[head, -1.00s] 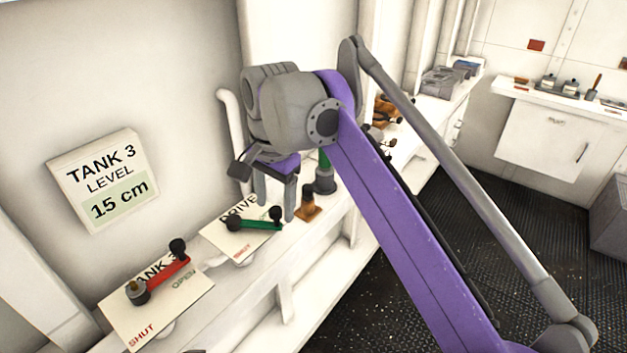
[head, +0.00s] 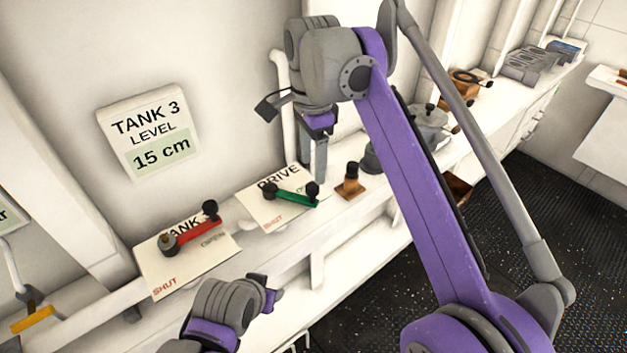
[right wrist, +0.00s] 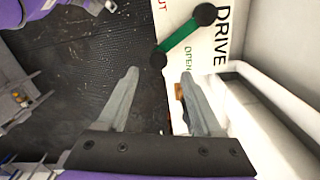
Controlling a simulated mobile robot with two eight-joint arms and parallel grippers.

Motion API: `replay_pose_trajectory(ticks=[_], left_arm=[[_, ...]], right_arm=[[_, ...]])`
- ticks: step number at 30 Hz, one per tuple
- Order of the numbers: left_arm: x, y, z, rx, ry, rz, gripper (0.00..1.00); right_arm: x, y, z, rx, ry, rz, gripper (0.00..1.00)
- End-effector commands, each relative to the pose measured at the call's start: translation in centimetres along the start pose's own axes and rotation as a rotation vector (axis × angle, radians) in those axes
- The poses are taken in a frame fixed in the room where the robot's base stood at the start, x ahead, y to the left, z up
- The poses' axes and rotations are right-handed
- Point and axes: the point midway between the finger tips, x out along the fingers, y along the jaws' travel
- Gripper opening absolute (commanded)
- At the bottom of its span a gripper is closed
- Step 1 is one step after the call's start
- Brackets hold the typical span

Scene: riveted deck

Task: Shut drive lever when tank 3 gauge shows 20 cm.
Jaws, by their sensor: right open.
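The tank 3 gauge (head: 150,132) on the wall reads 15 cm. The green drive lever (head: 293,196) lies across its white plate (head: 262,212), marked DRIVE. In the right wrist view the drive lever (right wrist: 180,38) has one black knobbed end nearer the word OPEN, close ahead of the fingertips. My right gripper (head: 317,172) hangs just behind that end in the head view. Its fingers (right wrist: 159,72) are open and empty. My left gripper (head: 268,290) is low in the head view, in front of the bench; its jaws are not clear.
A red lever (head: 198,233) sits on the tank 3 plate (head: 165,270) left of the drive plate. A brown-based post (head: 350,182) stands right of the drive lever. Dark floor (head: 375,300) lies before the bench.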

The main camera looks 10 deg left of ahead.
Motion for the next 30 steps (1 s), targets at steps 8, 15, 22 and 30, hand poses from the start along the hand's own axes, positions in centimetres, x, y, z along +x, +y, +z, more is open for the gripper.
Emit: replay_pose_trajectory(ticks=[8,15,22,30], left_arm=[[0.9,0.0,1.8,0.0,-0.02,0.0,0.5],[1.0,0.0,1.8,0.0,-0.02,0.0,0.5],[1.0,0.0,1.8,0.0,-0.02,0.0,0.5],[1.0,0.0,1.8,0.0,-0.02,0.0,0.5]], right_arm=[[4.6,0.2,0.1,-0.001,-0.002,0.004,0.67],[5.2,0.1,0.0,-0.001,-0.001,0.002,0.67],[5.2,0.1,0.0,-0.001,-0.001,0.002,0.58],[5.2,0.1,0.0,-0.001,-0.001,0.002,0.09]])
